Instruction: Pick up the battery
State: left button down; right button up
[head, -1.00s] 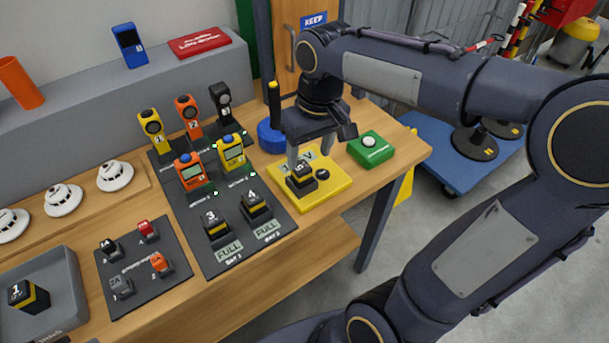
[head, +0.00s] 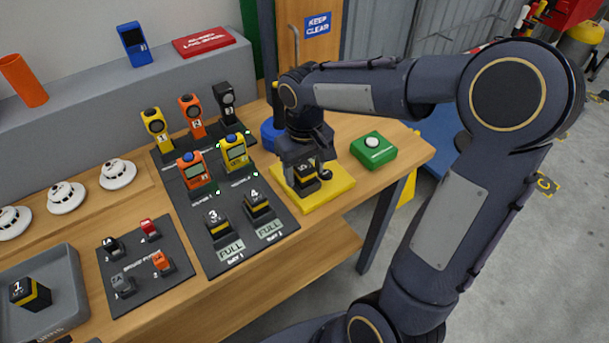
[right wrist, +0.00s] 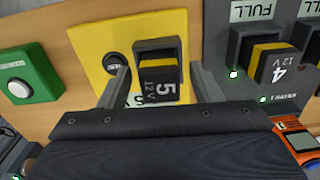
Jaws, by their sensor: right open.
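A black battery with a yellow band, marked 5 (head: 306,181), stands on a yellow plate (head: 335,192) near the right end of the bench. It also shows in the right wrist view (right wrist: 160,80), close between the fingers. My right gripper (head: 305,176) is down over this battery, open, with one finger on each side. In the right wrist view the fingers (right wrist: 158,88) appear apart from its sides. Batteries marked 3 (head: 216,227) and 4 (head: 257,206) sit in a dark charger board, and battery 1 (head: 30,294) lies in a grey tray. My left gripper is not in view.
A round black knob (right wrist: 117,66) is on the yellow plate beside battery 5. A green box with a white button (head: 374,150) stands to the right. Orange and yellow handheld devices (head: 233,151) stand to the left. A blue round object (head: 270,134) is behind.

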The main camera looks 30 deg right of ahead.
jog(key=c, duration=1.1)
jog(key=shift+c, duration=0.8)
jog(key=shift+r, duration=0.15)
